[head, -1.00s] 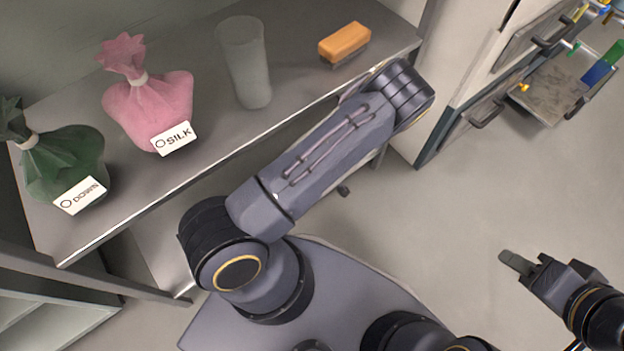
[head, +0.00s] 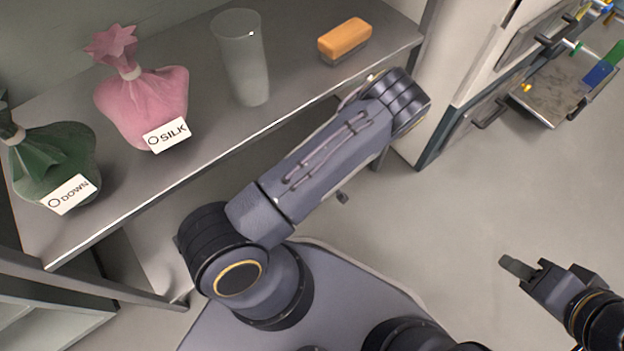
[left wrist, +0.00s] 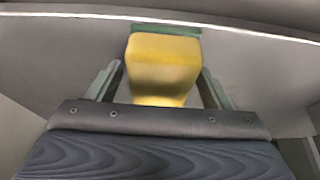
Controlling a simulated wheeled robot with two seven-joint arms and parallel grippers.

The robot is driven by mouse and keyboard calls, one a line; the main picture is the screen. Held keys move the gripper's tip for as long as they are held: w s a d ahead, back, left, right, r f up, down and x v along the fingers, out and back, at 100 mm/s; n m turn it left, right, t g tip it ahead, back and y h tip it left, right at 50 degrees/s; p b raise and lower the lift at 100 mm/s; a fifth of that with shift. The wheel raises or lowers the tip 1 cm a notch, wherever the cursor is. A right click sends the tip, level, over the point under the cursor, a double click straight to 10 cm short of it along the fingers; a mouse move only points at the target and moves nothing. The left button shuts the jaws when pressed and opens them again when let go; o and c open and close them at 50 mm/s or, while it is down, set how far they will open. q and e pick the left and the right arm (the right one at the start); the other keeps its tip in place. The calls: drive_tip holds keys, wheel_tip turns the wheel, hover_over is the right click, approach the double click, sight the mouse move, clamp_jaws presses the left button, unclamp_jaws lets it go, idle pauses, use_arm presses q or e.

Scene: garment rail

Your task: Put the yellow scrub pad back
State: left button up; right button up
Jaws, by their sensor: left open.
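The yellow scrub pad (left wrist: 164,66), with a green layer along its far edge, shows in the left wrist view. It lies between the two fingers of my left gripper (left wrist: 161,70), which is open. Narrow gaps appear on both sides of the pad, and its near end is partly hidden by the gripper body. In the head view I cannot make out the pad or my left gripper; my left arm reaches toward the shelf's front edge. My right gripper (head: 520,268) is over the floor at the right, away from the shelf; its jaw opening is unclear.
The grey shelf (head: 190,158) holds a green bag labelled DOWN (head: 52,160), a pink bag labelled SILK (head: 145,100), a frosted tumbler (head: 245,60) and an orange block (head: 344,38). A cabinet with a metal tray (head: 560,92) stands at the upper right. Floor between is clear.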

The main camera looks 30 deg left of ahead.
use_arm(q)
drive_tip(key=shift+s+r+p, duration=0.1)
drive_tip(key=shift+r+p, duration=0.25)
drive_tip(key=shift+r, duration=0.05)
drive_tip(key=p+v, duration=0.5)
drive_tip(key=v, duration=0.6)
drive_tip(key=shift+r, duration=0.25)
drive_tip(key=shift+d, duration=0.15)
